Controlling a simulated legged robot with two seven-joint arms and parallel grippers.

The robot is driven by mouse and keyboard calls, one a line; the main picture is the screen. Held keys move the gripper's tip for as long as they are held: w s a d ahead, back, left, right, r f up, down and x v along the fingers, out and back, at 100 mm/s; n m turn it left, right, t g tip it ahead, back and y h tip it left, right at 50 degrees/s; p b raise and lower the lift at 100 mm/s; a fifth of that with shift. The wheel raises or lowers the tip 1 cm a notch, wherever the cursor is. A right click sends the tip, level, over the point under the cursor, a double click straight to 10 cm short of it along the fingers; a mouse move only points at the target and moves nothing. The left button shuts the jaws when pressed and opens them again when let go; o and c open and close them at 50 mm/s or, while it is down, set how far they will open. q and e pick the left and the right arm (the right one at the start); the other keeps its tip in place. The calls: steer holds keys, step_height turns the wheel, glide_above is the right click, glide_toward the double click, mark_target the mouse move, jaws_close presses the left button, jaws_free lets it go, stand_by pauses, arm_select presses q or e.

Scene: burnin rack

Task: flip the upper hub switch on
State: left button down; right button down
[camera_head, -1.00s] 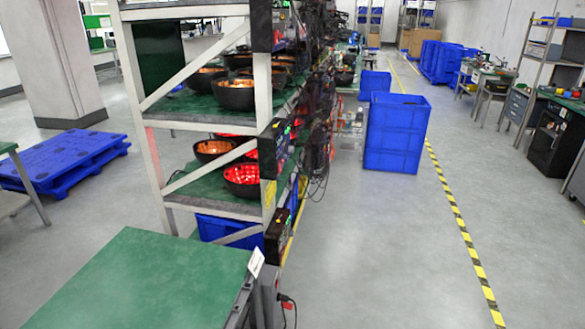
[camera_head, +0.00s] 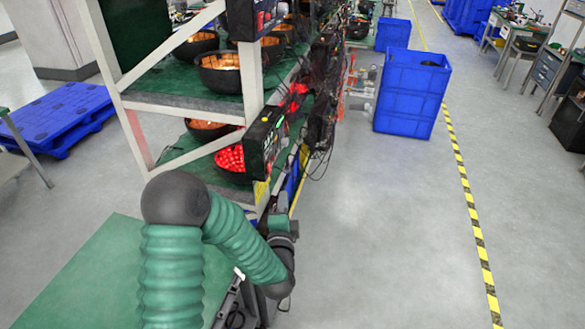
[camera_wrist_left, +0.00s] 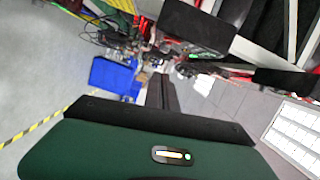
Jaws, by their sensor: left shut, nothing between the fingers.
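Black hub boxes are fixed along the rack's front post. The upper hub (camera_head: 252,17) is cut by the top edge of the head view, and a lower hub (camera_head: 263,143) shows a green light. I cannot make out the switch or its position. My left gripper (camera_head: 279,219) is beside the rack, below the lower hub and apart from it. In the left wrist view its dark shut fingers (camera_wrist_left: 160,92) hold nothing. A dark box (camera_wrist_left: 197,28) shows above them there; I cannot tell which hub it is. My right gripper is not in view.
The rack's white post (camera_head: 249,80) and shelves with several dark bowls (camera_head: 220,72) stand close by. Cables (camera_head: 322,130) hang along the rack front. A green-topped table (camera_head: 85,265) is at lower left. Blue crates (camera_head: 412,95) stand farther back; the floor (camera_head: 365,225) at right is clear.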

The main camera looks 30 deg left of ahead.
mark_target(269, 168)
arm_select(q)
steer(key=w+a+p, duration=0.3)
steer(key=w+a, duration=0.4)
steer(key=shift+w+a+f+p, duration=0.3)
steer(key=shift+w, duration=0.1)
steer(key=shift+w+f, duration=0.1)
steer(key=shift+f, duration=0.05)
